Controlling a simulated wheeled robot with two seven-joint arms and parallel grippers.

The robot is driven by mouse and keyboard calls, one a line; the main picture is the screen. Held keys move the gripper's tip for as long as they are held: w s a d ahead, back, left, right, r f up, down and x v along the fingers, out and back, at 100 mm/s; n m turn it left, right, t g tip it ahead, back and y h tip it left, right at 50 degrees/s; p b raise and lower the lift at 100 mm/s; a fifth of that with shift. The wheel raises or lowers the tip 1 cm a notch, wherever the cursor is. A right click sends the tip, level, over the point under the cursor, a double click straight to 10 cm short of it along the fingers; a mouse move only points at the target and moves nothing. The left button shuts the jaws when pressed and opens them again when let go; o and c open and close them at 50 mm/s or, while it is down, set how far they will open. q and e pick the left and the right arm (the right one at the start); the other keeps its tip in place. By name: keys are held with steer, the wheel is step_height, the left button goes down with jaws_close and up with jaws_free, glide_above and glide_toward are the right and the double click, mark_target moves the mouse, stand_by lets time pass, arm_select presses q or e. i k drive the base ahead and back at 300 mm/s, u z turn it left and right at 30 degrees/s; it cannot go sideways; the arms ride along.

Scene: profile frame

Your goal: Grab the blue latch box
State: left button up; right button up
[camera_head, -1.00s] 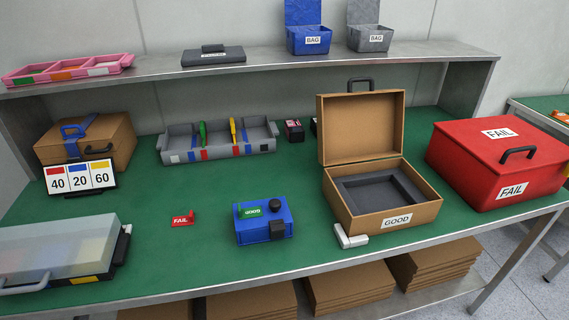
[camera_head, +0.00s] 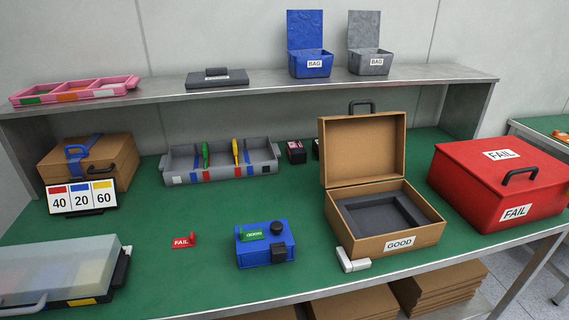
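A blue box (camera_head: 262,256) with a black latch on its front and a black round knob on top stands on the green table top, left of the open brown case. A green tag reading GOOD (camera_head: 252,236) lies on its top. Another blue box (camera_head: 312,66), with its lid open and a BAG label, stands on the upper shelf. Neither of my grippers shows in this view.
The brown case (camera_head: 392,243) stands open to the right, beside a large red FAIL box (camera_head: 490,205). A red FAIL tag (camera_head: 184,241) lies left of the blue box. A grey tray (camera_head: 215,175) is behind. A clear-lidded case (camera_head: 60,268) is at front left.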

mark_target(261, 258)
steer(key=z, duration=1.45)
steer(key=k, duration=1.3)
steer(key=u, duration=1.85)
steer(key=i, duration=0.5)
